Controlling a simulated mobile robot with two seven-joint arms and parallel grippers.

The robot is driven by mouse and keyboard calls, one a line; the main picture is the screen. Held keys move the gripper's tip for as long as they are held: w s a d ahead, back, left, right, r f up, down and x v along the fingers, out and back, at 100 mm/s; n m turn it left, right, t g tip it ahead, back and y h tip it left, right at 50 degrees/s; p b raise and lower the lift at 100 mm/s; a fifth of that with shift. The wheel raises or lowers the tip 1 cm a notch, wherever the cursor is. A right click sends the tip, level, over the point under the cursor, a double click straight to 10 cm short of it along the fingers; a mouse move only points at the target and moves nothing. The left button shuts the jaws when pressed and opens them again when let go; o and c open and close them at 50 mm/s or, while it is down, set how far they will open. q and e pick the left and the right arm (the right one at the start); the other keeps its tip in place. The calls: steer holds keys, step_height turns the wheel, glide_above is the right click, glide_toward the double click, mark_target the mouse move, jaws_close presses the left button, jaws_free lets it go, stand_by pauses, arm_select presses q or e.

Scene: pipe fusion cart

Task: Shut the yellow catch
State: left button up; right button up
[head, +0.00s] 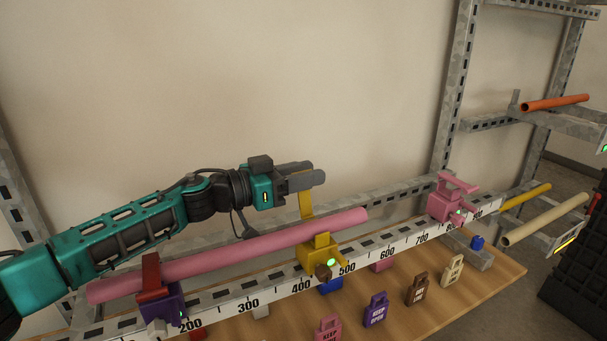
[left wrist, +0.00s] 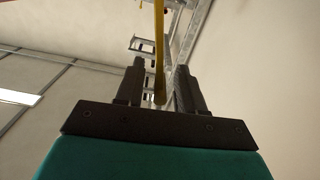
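The yellow catch (head: 320,252) sits on the white rail near the 400–500 marks, with the pink pipe (head: 240,250) running through it. Its yellow arm (head: 306,206) stands upright behind the pipe, so the catch is open. My left gripper (head: 304,176) is at the top of that arm, its fingers pointing right. In the left wrist view the yellow arm (left wrist: 159,50) lies between the two open fingers (left wrist: 160,82), with a gap showing on each side. My right gripper is not in view.
A purple clamp with a red arm (head: 151,277) is over the pipe's left end. A pink clamp (head: 447,205) stands further right on the rail (head: 375,258). Several padlock-shaped tags, one purple (head: 375,312), stand on the wooden board in front. A rack with pipes is at right.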

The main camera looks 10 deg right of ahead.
arm_select(q)
steer(key=shift+c, duration=0.4)
jaws_close()
steer(key=shift+s+r+m+p, duration=0.3)
steer(key=shift+m+p, duration=0.2)
steer(key=shift+p, duration=0.35)
steer(key=shift+s+d+r+m+p, duration=0.15)
steer(key=shift+s+m+p, duration=0.25)
steer(key=shift+m+p, duration=0.3)
steer(key=shift+s+d+m+p, duration=0.15)
steer(key=shift+s+m+p, duration=0.3)
steer(key=shift+m+p, duration=0.15)
steer(key=shift+s+d+m, duration=0.2)
steer(key=shift+s+m, duration=0.3)
steer(key=shift+m, duration=0.35)
steer(key=shift+s+d+m, duration=0.15)
steer(key=shift+s+m, duration=0.35)
steer(key=shift+m, duration=0.35)
